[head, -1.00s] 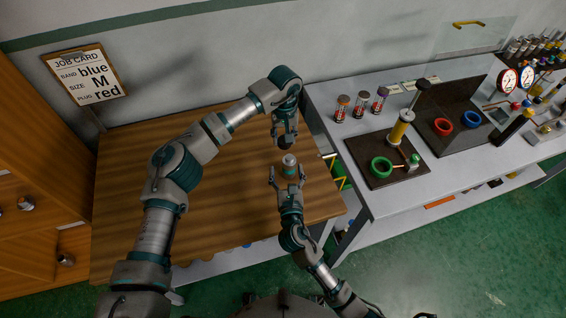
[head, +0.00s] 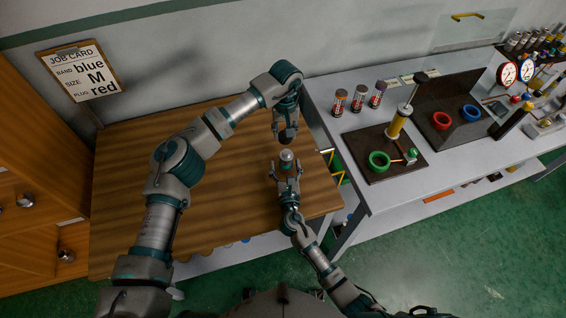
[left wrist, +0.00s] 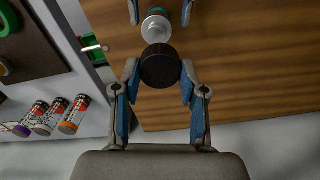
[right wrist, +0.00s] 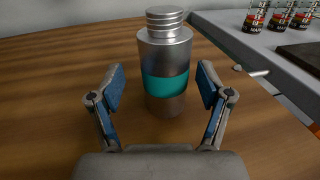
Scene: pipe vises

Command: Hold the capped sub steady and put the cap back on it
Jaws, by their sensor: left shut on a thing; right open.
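The sub is a silver metal cylinder with a teal band and a threaded top (right wrist: 167,60). It stands upright on the wooden bench and also shows in the head view (head: 286,157). My right gripper (right wrist: 160,90) is open, with one finger on each side of the sub; gaps show, so it does not grip it. My left gripper (head: 286,138) is above and beyond the sub. It is shut on the dark round cap (left wrist: 160,66), apart from the sub. In the left wrist view the sub's top (left wrist: 156,27) shows just past the cap.
The wooden bench (head: 140,190) is clear around the sub. To the right, a grey worktop (head: 350,130) holds several banded cylinders, a dark vise plate (head: 375,170) with a green ring, and gauges. A job card (head: 83,74) hangs on the wall.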

